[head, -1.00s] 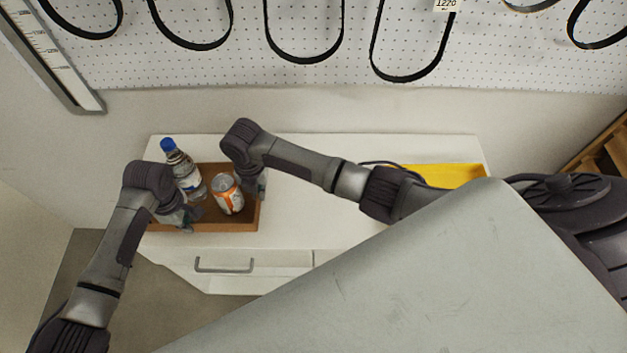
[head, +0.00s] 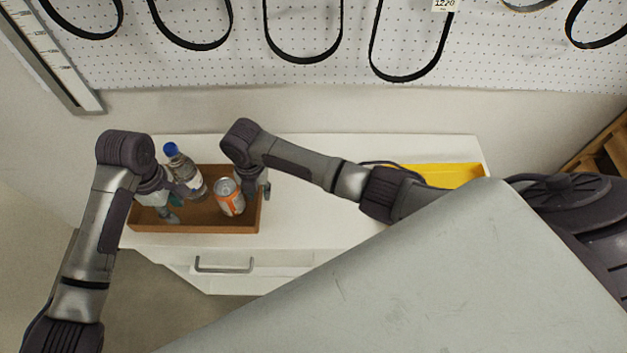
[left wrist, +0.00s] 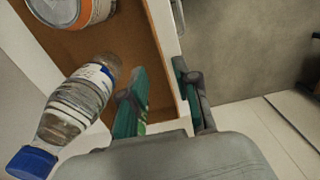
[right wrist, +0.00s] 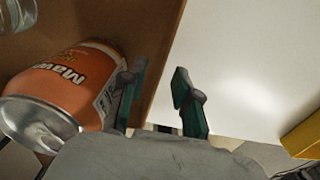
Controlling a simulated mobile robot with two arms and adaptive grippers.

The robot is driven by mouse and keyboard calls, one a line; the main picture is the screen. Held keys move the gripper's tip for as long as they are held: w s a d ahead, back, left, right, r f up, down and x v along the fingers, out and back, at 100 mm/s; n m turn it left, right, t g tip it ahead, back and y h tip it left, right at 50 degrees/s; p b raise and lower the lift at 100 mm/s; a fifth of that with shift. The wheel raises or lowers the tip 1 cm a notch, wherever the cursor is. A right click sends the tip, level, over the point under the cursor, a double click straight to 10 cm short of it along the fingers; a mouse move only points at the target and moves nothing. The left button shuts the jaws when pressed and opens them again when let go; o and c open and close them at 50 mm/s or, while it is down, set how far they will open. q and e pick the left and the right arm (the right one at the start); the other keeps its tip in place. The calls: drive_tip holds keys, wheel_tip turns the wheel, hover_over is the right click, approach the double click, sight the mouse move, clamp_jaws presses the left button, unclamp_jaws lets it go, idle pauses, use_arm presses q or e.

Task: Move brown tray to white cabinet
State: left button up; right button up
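The brown tray (head: 190,226) sits on the left end of a white cabinet top (head: 320,220). It holds a bottle with a blue cap (head: 184,170) and an orange-and-silver can (head: 229,197). My left gripper (head: 172,208) is low at the tray's left end. In the left wrist view its fingers (left wrist: 165,98) are apart, one inside the tray and one outside past the wall. My right gripper (head: 257,188) is at the tray's right end. In the right wrist view its fingers (right wrist: 158,98) are apart on either side of the tray wall, with a gap at the outer finger.
A yellow bin (head: 440,176) stands at the right end of the cabinet top. The middle of the top is clear. A drawer handle (head: 224,268) is on the front. A pegboard with black belts (head: 310,55) hangs behind. A large grey panel covers the lower right.

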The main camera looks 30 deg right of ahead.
drive_tip(key=shift+r, duration=0.2)
use_arm(q)
wheel_tip(320, 180, up, 3)
drive_tip(key=shift+r, duration=0.1)
use_arm(e)
wheel_tip(320, 180, up, 12)
drive_tip(key=shift+f, duration=0.25)
idle(0.4)
